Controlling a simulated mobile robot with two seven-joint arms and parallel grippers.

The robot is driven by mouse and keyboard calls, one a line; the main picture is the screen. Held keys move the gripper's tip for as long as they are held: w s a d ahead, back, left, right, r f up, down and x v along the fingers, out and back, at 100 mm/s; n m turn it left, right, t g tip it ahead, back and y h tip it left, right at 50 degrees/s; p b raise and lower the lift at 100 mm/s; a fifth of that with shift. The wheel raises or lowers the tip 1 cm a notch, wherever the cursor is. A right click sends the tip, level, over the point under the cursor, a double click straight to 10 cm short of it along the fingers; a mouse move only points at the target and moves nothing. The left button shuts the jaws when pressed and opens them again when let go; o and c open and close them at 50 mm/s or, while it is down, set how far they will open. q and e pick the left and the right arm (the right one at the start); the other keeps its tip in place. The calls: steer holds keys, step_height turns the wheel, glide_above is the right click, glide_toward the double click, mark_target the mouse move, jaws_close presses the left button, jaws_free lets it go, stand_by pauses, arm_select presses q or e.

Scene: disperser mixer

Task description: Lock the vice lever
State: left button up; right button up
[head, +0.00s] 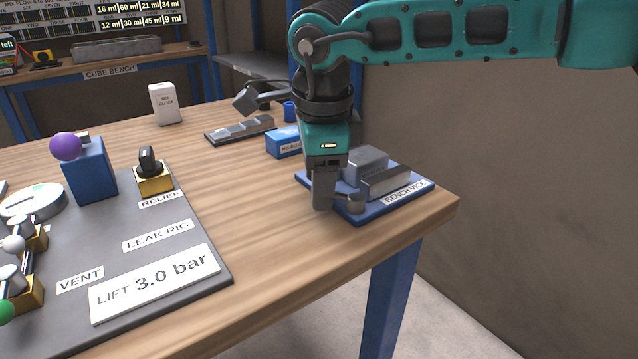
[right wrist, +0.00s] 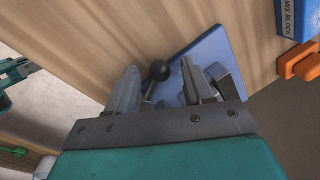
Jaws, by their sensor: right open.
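The bench vice (head: 410,191) sits on the right corner of the wooden table, with a blue base and grey jaws. Its base and jaws also show in the right wrist view (right wrist: 209,47). My right gripper (head: 323,203) points down at the left front side of the vice. It is open, its fingers (right wrist: 157,82) on either side of the lever, with no clear grip on it.
The leak rig panel (head: 205,262) with valves fills the left front of the table (head: 270,260). A blue mix block (head: 283,144), a grey tray (head: 238,131) and a white block (head: 164,104) stand behind. A wall is on the right. Bare wood lies between panel and vice.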

arm_select(q)
steer(key=shift+w+r, duration=0.1)
steer(key=shift+r, duration=0.1)
arm_select(e)
steer(key=shift+f, duration=0.15)
jaws_close()
arm_select(q)
steer(key=shift+a+f, duration=0.1)
steer(key=shift+f, duration=0.15)
